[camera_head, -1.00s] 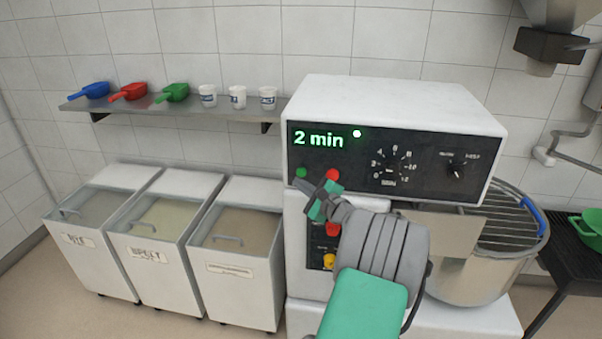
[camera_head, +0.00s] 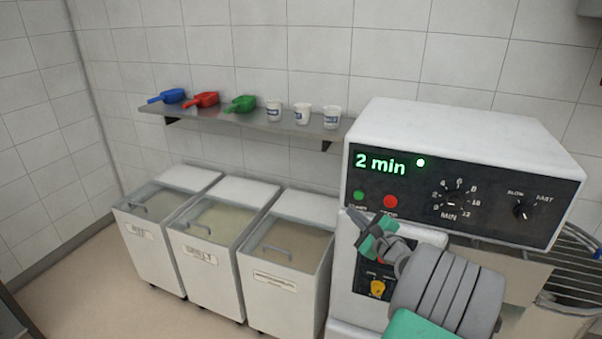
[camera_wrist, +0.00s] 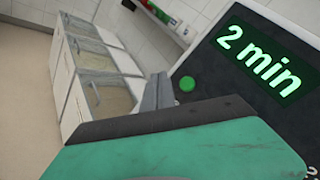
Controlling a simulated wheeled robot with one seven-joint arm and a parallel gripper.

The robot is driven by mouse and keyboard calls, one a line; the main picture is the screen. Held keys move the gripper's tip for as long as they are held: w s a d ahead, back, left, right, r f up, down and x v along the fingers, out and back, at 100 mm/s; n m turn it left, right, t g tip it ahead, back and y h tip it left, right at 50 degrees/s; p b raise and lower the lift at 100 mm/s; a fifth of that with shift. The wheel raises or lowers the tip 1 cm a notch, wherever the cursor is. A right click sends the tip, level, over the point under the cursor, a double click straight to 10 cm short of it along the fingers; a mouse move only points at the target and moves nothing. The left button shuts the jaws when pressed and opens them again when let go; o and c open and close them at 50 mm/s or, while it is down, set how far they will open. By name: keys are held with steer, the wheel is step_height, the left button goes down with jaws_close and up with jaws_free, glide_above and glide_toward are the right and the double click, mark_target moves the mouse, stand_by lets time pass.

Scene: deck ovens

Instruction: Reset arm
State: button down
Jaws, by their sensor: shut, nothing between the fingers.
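My gripper (camera_head: 365,224) is shut and empty, in front of the mixer's control panel, just below the green start button (camera_head: 358,196) and the red stop button (camera_head: 390,201). It looks close to the panel, but I cannot tell whether it touches. The display (camera_head: 380,163) reads "2 min" in green, with a lit green dot beside it. In the wrist view the shut fingertips (camera_wrist: 160,92) point past the panel toward the bins, with the green button (camera_wrist: 187,84) just right of them. My arm reaches in from the bottom right.
The white mixer (camera_head: 470,125) stands at the right, its bowl (camera_head: 540,325) partly behind my arm. Three flour bins (camera_head: 285,290) stand on the floor at left. A wall shelf (camera_head: 235,118) holds blue, red and green scoops and three cups. Floor at lower left is clear.

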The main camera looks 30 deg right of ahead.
steer(key=s+a+f+n+g+y, duration=0.2)
steer(key=s+a+f+n+g, duration=0.15)
steer(key=f+n, duration=0.4)
steer(key=s+a+f+n+g+y, duration=0.15)
steer(key=s+f+n+g, duration=0.25)
steer(key=f, duration=0.6)
steer(key=s+a+f+n+g, duration=0.2)
steer(key=s+a+g, duration=0.1)
steer(key=s, duration=0.4)
steer(key=s+a+f+n+g, duration=0.2)
steer(key=s+a+n+g, duration=0.15)
steer(key=s, duration=0.35)
steer(key=s+a+r+n+g, duration=0.2)
steer(key=s+a+r+g, duration=0.15)
steer(key=a+r, duration=0.25)
steer(key=w+a+r+n+t, duration=0.1)
steer(key=w+a+r+n, duration=0.2)
steer(key=a+r, duration=0.1)
steer(key=w+a+r+n+t+h, duration=0.1)
steer(key=w+a+r+n, duration=0.2)
steer(key=a, duration=0.4)
steer(key=w+a+r+n+t, duration=0.2)
steer(key=w+a+r, duration=0.1)
steer(key=a+r, duration=0.2)
steer(key=shift+w+a+r+n, duration=0.25)
steer(key=shift+a+r+n, duration=0.15)
steer(key=shift+a, duration=0.35)
steer(key=shift+h, duration=0.25)
